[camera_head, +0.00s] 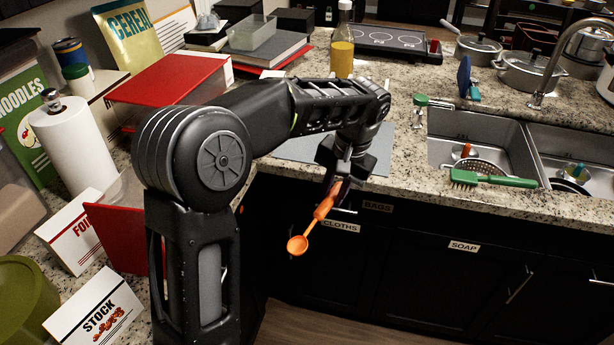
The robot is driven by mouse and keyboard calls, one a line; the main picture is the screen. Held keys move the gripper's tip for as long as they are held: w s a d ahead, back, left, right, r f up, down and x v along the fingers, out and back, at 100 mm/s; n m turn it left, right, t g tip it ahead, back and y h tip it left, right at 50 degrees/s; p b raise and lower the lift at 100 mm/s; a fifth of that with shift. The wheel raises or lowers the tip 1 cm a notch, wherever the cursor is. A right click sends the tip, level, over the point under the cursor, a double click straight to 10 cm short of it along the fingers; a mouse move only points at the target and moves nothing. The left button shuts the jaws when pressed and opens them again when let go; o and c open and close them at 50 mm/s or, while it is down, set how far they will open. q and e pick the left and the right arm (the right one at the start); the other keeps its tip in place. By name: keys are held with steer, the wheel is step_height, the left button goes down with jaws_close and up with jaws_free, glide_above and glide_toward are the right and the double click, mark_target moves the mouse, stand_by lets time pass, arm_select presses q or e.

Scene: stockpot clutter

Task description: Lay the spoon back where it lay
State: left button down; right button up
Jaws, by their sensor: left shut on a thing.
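An orange spoon (324,210) hangs tilted in the air in front of the counter edge, its round bowl low and to the left. My left gripper (341,183) is shut on the upper end of the spoon's handle. The gripper's own body partly hides that end. A grey mat (300,150) lies on the counter behind the gripper, partly covered by my left arm. My right gripper does not show.
A double sink (470,130) with a colander is at the right, a green brush (492,180) on its front edge. A yellow bottle (342,55) stands behind my arm. Red boxes, a paper roll (72,140) and a STOCK card (97,312) crowd the left counter.

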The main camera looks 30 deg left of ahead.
arm_select(q)
steer(key=w+d+f, duration=0.1)
steer(key=d+f, duration=0.6)
steer(key=d, duration=0.1)
steer(key=shift+d+m, duration=0.15)
steer(key=shift+m, duration=0.15)
